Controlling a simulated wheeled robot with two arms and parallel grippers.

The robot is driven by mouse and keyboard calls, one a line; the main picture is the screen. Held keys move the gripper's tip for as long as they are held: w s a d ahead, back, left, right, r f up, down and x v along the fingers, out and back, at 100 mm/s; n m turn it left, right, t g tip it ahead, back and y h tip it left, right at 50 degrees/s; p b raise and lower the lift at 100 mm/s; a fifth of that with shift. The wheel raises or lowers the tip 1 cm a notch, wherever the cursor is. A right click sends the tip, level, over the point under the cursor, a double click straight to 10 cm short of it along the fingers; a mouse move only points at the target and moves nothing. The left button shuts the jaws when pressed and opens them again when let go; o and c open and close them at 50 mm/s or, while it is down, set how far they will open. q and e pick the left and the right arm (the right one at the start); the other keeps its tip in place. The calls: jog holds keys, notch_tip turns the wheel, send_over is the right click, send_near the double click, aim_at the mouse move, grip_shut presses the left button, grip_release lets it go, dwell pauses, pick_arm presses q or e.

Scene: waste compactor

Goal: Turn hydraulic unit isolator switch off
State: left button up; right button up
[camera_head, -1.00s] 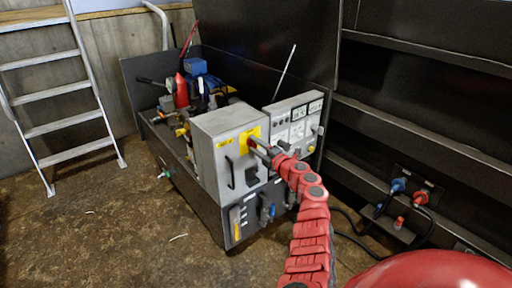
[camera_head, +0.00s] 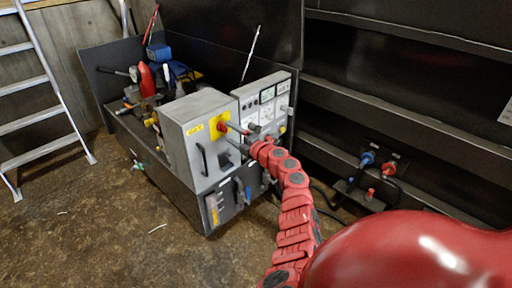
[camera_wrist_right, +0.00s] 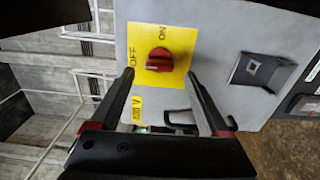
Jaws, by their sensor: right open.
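The isolator switch is a red rotary knob (camera_wrist_right: 158,60) on a yellow plate (camera_wrist_right: 178,75) with OFF and ON labels, on the face of a grey cabinet (camera_head: 190,145). In the head view the knob shows only as a small red spot (camera_head: 222,126). My right gripper (camera_wrist_right: 161,76) is open in front of the plate. In the wrist view its two fingertips lie on either side of the knob and slightly below it, with nothing between them. I cannot tell whether they touch the plate. The knob's exact setting is unclear. My left gripper is out of view.
Beside the switch are a dark square latch (camera_wrist_right: 262,72) and a black cabinet handle (camera_head: 202,158). A panel with gauges (camera_head: 265,95) stands to the right. Dark shelving (camera_head: 400,100) with blue and red plugs is at right. A ladder (camera_head: 45,80) stands at left. Floor in front is open.

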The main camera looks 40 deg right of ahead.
jog(key=s+d+p, duration=0.1)
jog(key=s, duration=1.3)
jog(key=shift+s, duration=0.15)
